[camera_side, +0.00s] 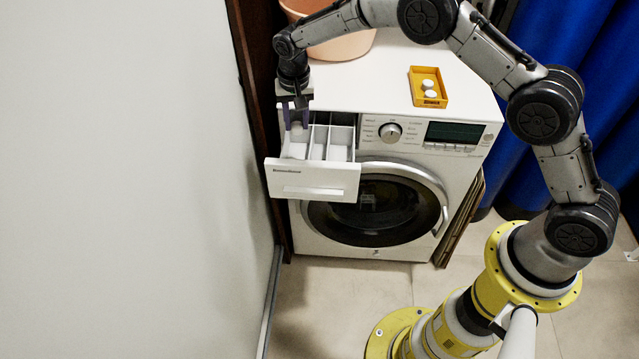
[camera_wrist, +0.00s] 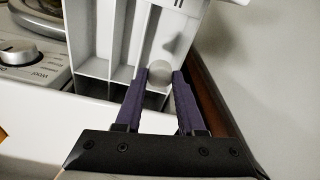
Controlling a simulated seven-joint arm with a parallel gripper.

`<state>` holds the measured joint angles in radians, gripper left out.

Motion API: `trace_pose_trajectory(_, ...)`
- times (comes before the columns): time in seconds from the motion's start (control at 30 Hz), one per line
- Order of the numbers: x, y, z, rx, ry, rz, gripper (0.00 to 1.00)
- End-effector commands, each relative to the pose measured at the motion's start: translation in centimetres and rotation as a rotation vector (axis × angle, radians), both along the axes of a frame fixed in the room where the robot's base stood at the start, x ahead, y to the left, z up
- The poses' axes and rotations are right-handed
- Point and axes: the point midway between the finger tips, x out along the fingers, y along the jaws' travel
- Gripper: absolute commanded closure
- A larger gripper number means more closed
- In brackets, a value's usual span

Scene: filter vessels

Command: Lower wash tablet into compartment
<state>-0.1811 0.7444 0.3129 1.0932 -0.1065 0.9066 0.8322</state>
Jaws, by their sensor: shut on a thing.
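A round white tablet (camera_wrist: 158,72) sits between the two purple fingertips of my gripper (camera_wrist: 160,78) in the wrist view. My gripper is shut on it. In the side view my gripper (camera_side: 296,124) points down into the left compartment of the pulled-out detergent drawer (camera_side: 311,182). The tablet is not clear to make out in the side view. The drawer has several white compartments side by side, with thin dividers between them; the wrist view shows the compartment (camera_wrist: 172,40) under the tablet. I cannot tell whether the tablet touches the compartment floor.
The washing machine (camera_side: 470,165) carries a yellow box (camera_side: 414,76) with two white tablets (camera_side: 428,88) and a pink basket (camera_side: 340,48) on top. A dark wooden edge (camera_side: 262,100) and pale wall stand close to the drawer's left. A control knob (camera_side: 390,132) is to its right.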

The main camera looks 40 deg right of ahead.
Motion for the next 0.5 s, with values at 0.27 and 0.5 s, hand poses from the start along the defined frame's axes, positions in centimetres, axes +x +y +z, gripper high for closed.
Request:
trace_pose_trajectory(0.27, 0.0, 0.0, -1.3, 0.000, 0.001, 0.000, 1.00)
trace_pose_trajectory(0.5, 0.0, 0.0, -2.4, 0.000, 0.001, 0.000, 1.00)
